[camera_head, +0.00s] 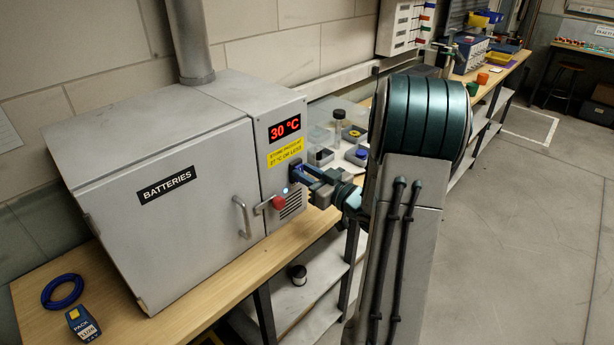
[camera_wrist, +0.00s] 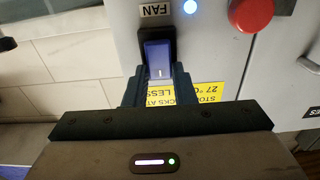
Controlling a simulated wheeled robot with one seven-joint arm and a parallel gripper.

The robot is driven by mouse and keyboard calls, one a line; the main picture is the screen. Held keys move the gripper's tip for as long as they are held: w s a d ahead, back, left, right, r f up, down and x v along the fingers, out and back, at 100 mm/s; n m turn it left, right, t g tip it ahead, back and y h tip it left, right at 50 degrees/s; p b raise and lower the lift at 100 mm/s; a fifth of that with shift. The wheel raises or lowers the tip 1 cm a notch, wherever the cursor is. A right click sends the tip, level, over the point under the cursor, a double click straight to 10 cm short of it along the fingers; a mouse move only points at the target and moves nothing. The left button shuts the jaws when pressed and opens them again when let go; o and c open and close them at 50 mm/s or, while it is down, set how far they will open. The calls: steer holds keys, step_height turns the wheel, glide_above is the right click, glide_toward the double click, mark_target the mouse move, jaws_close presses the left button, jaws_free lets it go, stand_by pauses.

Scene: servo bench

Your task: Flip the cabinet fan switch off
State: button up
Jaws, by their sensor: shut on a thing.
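The cabinet (camera_head: 160,200) is a grey metal box marked BATTERIES, with a narrow control panel on its right side. The fan switch (camera_wrist: 157,52) is a blue rocker in a black frame, under a FAN label (camera_wrist: 156,10) in the wrist view. A mark like a line shows on its near end. My gripper (camera_wrist: 157,78) is at the switch, with a dark finger on each side of its near end, shut on it. In the head view my gripper (camera_head: 312,178) reaches the panel from the right and mostly hides the switch.
A red button (camera_head: 278,202) and a lit white-blue lamp (camera_head: 285,190) sit close to the switch. The door handle (camera_head: 242,217) sticks out nearby. The display (camera_head: 285,128) reads 30 °C above a yellow label (camera_head: 285,152). Small trays stand on the bench behind my gripper.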

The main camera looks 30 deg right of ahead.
steer(key=f+t+y+b, duration=0.1)
steer(key=t+b, duration=0.1)
steer(key=b, duration=0.6)
steer(key=shift+f+t, duration=0.1)
steer(key=shift+t, duration=0.2)
steer(key=shift+s+b, duration=0.1)
steer(key=shift+b, duration=0.35)
steer(key=shift+r, duration=0.2)
steer(key=o, duration=1)
steer(key=b+v, duration=0.2)
steer(key=v, duration=1.2)
steer(key=shift+f+b, duration=0.15)
steer(key=shift+b, duration=0.2)
